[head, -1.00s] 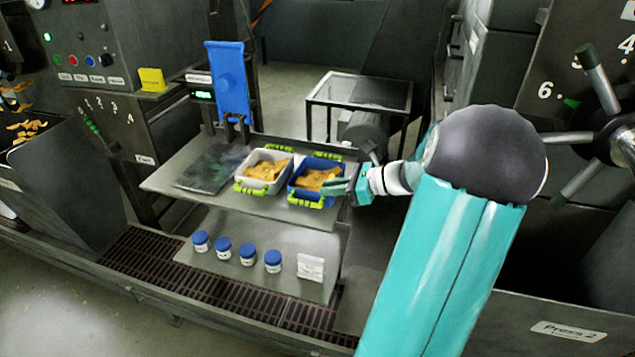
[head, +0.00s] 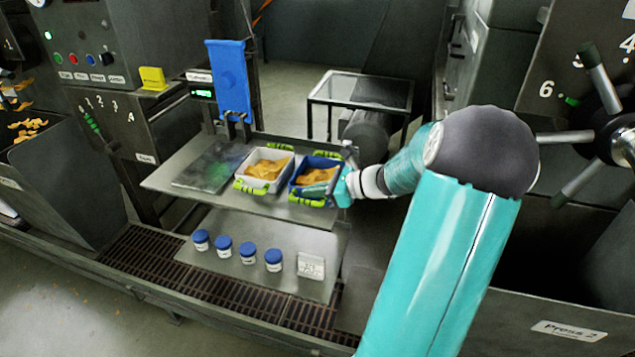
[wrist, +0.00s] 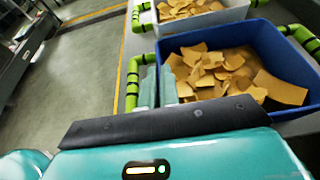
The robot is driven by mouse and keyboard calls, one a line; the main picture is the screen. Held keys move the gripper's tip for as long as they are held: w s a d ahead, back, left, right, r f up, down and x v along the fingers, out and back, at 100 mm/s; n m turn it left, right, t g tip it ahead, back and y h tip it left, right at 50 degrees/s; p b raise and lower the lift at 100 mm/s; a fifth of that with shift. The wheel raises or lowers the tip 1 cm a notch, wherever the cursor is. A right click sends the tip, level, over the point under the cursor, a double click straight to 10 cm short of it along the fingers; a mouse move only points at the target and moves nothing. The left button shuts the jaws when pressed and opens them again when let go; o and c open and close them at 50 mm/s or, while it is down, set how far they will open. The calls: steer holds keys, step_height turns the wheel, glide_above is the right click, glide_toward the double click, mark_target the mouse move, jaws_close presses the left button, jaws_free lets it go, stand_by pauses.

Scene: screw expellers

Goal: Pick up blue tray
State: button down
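The blue tray (head: 306,186) holds brown-yellow flakes and stands on the right end of the upper metal shelf, with green handles at its front and back. My gripper (head: 340,189) is at its right front corner in the head view, where the arm partly hides the tray's right side. In the wrist view the tray (wrist: 218,37) fills the upper right. My gripper's two teal fingers (wrist: 158,88) are a little apart there, at the tray's near left corner, just right of the green handle (wrist: 133,84). Whether they touch the wall is unclear.
A white tray (head: 250,182) of similar flakes stands close to the left of the blue one. A dark plate (head: 208,167) lies farther left on the shelf (head: 165,178). Several blue-lidded jars (head: 247,253) and a white box (head: 311,265) stand on the lower shelf.

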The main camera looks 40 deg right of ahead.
steer(key=shift+r, duration=0.6)
steer(key=w+a+r, duration=0.1)
steer(key=r, duration=0.1)
steer(key=w+a+r, duration=0.1)
steer(key=a+r, duration=0.1)
steer(key=r, duration=0.1)
steer(key=w+a+r, duration=0.1)
steer(key=r, duration=0.2)
steer(key=shift+w+a+r, duration=0.1)
steer(key=shift+a+r, duration=0.1)
steer(key=shift+a, duration=0.2)
steer(key=w+a+r, duration=0.3)
steer(key=w+a, duration=0.1)
steer(key=a, duration=0.2)
steer(key=shift+w+a+r, duration=0.25)
steer(key=shift+w+a, duration=0.1)
steer(key=shift+a, duration=0.05)
